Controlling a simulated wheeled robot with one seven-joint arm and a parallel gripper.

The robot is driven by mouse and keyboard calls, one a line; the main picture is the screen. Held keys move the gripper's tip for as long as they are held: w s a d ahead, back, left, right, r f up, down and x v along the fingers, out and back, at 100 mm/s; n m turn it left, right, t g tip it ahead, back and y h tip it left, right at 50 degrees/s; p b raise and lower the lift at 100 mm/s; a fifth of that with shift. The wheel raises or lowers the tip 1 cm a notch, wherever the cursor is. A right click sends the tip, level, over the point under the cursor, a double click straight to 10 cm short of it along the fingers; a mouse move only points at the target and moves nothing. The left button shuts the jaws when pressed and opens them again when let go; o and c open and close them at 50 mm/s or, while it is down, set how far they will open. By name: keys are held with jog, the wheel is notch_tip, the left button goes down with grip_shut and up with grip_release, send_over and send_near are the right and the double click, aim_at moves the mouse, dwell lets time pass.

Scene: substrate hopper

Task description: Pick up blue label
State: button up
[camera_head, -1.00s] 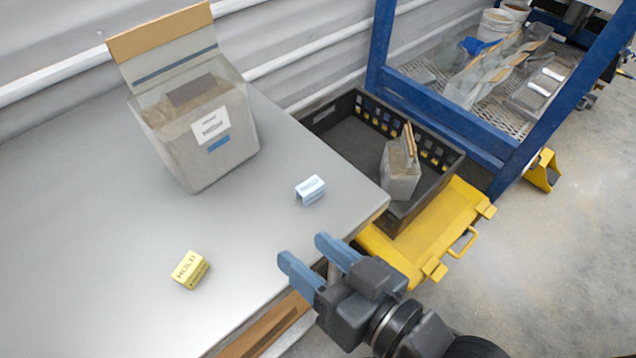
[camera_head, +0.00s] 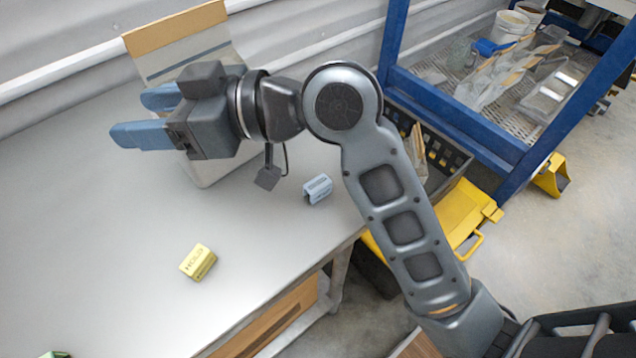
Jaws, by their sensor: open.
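The blue label (camera_head: 318,189) is a small pale-blue folded clip with dark marks on it. It stands on the grey table (camera_head: 110,260) near its right edge. My gripper (camera_head: 138,116) is open, with two blue fingers pointing left and nothing seen between them. It is above the table, well to the left of the blue label and in front of the bag in this view. My forearm passes just right of the label without covering it.
A yellow label (camera_head: 198,262) lies in front. A green item (camera_head: 55,354) shows at the lower left edge. A black crate (camera_head: 447,155) is partly hidden behind my arm.

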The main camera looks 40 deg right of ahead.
jog(key=n+g, duration=0.2)
jog(key=n+g+h, duration=0.7)
jog(key=g, duration=0.2)
send_near(318, 183)
jog(key=a+f, duration=0.1)
jog(key=shift+d+p+x, duration=0.15)
jog(key=shift+p+x, duration=0.25)
jog(key=shift+x, duration=1.5)
jog(key=shift+d+p+x, duration=0.2)
jog(key=shift+p+x, duration=0.2)
jog(key=shift+x, duration=1.45)
jog(key=shift+f, duration=0.1)
grip_shut()
